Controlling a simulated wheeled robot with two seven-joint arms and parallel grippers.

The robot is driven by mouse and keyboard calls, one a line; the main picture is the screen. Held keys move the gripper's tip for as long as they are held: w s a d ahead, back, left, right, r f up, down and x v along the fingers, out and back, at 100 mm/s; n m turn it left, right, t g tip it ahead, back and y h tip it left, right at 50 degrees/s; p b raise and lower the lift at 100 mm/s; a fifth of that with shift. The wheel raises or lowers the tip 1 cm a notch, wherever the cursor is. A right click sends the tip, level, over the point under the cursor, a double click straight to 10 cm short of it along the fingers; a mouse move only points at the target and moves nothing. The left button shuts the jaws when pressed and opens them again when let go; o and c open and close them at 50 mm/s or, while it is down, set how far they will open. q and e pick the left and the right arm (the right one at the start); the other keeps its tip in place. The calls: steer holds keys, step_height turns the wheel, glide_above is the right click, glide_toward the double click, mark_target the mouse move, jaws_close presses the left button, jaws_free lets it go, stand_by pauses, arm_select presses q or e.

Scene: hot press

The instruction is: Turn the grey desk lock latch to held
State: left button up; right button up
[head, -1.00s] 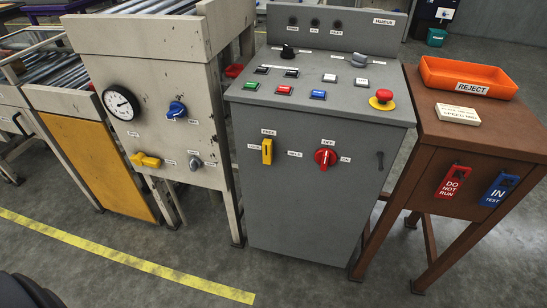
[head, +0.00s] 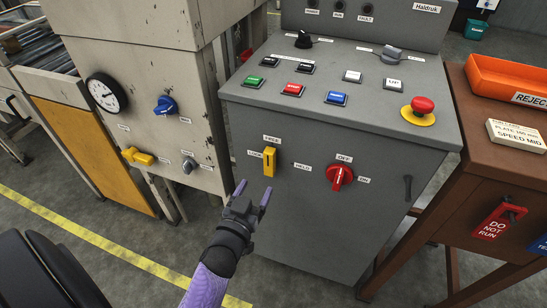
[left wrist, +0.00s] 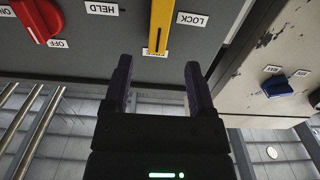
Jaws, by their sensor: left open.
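The lock latch (head: 269,161) is a yellow bar handle on the front of the grey desk (head: 310,215). It stands upright, with the label FREE above it, LOCK to its left and HELD to its right. In the left wrist view the same yellow latch (left wrist: 159,28) shows upside down, and the fingers partly frame its end. My left gripper (head: 254,192) is open and empty, in front of and just below the latch, apart from it. Its two fingers (left wrist: 158,75) also show in the left wrist view. My right gripper is not in view.
A red knob (head: 339,176) marked OFF and ON sits right of the latch. Left stands a pale machine (head: 195,140) with a blue knob (head: 165,106) and a yellow handle (head: 137,156). A brown table (head: 490,170) with an orange REJECT tray (head: 508,82) stands at right.

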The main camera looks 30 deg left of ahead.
mark_target(268, 166)
arm_select(q)
steer(key=b+x, duration=0.1)
steer(key=x, duration=0.2)
steer(key=b+x, duration=0.1)
steer(key=x, duration=0.3)
steer(key=shift+w+f+b, duration=0.15)
steer(key=shift+f+b, duration=0.1)
steer(key=shift+b, duration=0.05)
steer(key=shift+w+a+r, duration=0.15)
steer(key=shift+w, duration=0.5)
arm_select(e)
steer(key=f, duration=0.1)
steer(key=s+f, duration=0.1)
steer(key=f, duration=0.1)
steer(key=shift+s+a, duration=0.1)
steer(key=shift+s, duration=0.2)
arm_select(q)
steer(key=shift+c, duration=1)
jaws_close()
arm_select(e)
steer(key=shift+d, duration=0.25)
